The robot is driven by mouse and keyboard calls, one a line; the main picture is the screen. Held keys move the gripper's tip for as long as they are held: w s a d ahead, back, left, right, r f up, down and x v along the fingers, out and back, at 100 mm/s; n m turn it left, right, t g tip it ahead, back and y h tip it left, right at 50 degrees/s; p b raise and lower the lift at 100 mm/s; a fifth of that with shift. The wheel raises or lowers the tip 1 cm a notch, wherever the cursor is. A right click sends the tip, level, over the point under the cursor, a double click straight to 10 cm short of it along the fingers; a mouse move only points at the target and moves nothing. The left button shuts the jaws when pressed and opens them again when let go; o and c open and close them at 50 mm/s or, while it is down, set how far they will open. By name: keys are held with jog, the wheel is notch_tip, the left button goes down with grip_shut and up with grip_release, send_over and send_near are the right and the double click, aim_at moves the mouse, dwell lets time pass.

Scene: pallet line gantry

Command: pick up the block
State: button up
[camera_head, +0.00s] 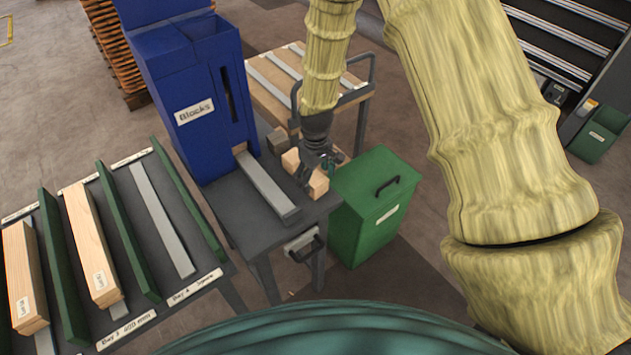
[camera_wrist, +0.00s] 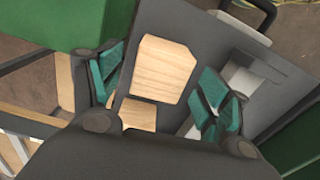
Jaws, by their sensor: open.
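Two pale wooden blocks are on the dark table beside the blue dispenser. The nearer block (camera_head: 318,184) is at the table's right edge, and the other block (camera_head: 290,160) is just behind it, partly hidden by my gripper (camera_head: 318,165). My gripper points down over them. In the wrist view, my gripper (camera_wrist: 160,82) is open, with its teal pads apart. One block (camera_wrist: 163,68) shows between the pads, and another block (camera_wrist: 137,115) is partly hidden by the gripper body. I cannot tell whether either pad touches a block.
A blue dispenser labelled Blocks (camera_head: 185,85) stands behind-left, with a grey rail (camera_head: 266,186) running from it. A green lidded bin (camera_head: 370,210) stands close right of the table. Long wooden beams (camera_head: 92,240) lie in bays at left. A cart (camera_head: 270,95) stands behind.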

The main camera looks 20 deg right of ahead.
aim_at(316, 178)
jog(key=shift+f, duration=0.75)
jog(key=shift+c, duration=0.2)
jog(key=c, duration=1.1)
jog(key=shift+r+b, duration=1.4)
jog(key=shift+r, duration=3.6)
